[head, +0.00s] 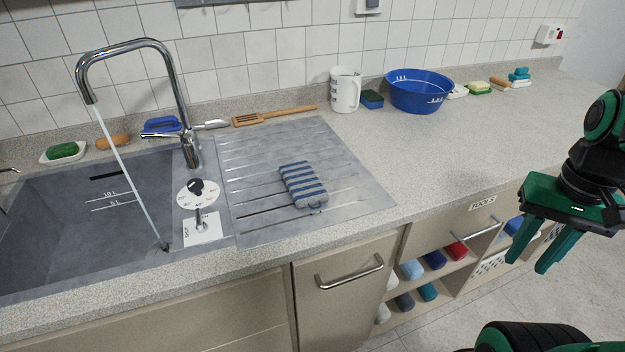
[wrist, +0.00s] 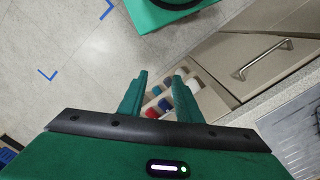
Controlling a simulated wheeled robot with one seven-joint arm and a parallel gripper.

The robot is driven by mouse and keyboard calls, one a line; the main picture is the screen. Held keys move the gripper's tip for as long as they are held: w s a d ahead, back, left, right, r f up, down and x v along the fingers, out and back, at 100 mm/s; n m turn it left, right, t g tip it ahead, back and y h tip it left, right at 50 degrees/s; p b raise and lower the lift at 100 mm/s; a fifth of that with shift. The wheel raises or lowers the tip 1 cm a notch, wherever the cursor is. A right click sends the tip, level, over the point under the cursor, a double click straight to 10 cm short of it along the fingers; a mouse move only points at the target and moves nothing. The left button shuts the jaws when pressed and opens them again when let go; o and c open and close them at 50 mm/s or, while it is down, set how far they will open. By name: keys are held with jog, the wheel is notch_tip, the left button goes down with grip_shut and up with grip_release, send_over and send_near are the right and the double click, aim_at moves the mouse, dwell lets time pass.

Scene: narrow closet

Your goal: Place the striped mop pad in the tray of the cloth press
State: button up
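The striped mop pad (head: 303,185), blue and grey, lies on the ribbed metal drainboard (head: 250,150) right of the sink in the head view. No cloth press or tray that I can make out shows in either view. My gripper (head: 540,257) hangs at the right of the head view, beyond the counter's front edge, far from the pad. Its two green fingers are apart with nothing between them. In the wrist view my gripper (wrist: 160,82) points toward the floor and the shelf, also with its fingers apart.
The tap (head: 180,95) runs into the sink (head: 80,210). A white jug (head: 345,90), a blue bowl (head: 419,92) and sponges stand along the wall. Rolled cloths fill the shelf below (head: 440,262). The counter right of the drainboard (head: 440,150) is clear.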

jog(key=o, duration=0.6)
jog(key=shift+s+r, duration=0.2)
jog(key=shift+s, duration=0.15)
jog(key=shift+c, duration=0.2)
jog(key=o, duration=0.5)
jog(key=shift+w+r, duration=0.15)
jog(key=shift+r, duration=0.1)
jog(key=o, duration=0.3)
jog(key=w+a+r+n+t, duration=0.1)
jog(key=w+a+r+n, duration=0.1)
jog(key=w, duration=0.7)
jog(key=shift+a+n+h, duration=0.3)
jog(key=shift+a+h, duration=0.1)
jog(key=shift+a, duration=0.2)
jog(key=n+t+y, duration=0.2)
jog(key=n+t, duration=0.1)
jog(key=n, duration=0.4)
send_near(303, 179)
notch_tip(303, 179, down, 2)
jog(key=shift+w+f, duration=0.1)
jog(key=shift+w+x, duration=0.15)
jog(key=shift+x, duration=1.4)
jog(key=shift+w+x, duration=0.1)
jog(key=shift+x, duration=1.45)
